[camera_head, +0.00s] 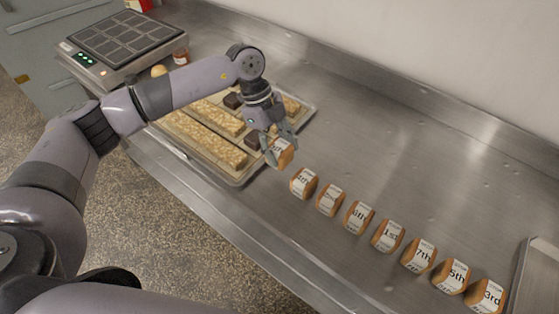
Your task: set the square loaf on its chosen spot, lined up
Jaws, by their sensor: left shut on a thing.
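My left gripper (279,147) is shut on a small brown loaf with a white label (284,154), at the right edge of the baking tray. Whether the loaf touches the surface below, I cannot tell, and the fingers hide part of it. A row of similar labelled loaves runs from beside it toward the lower right, starting with the nearest one (303,184). Further along are loaves labelled 1st (388,236), 7th (419,254), 5th (453,276) and 3rd (487,297). My right gripper is out of view.
The baking tray (239,181) holds long pale bars (207,142) and dark blocks. A device with a dark gridded top (122,40) stands at the upper left. Another tray edge (534,280) shows at the lower right. The steel counter (400,140) behind the row is clear.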

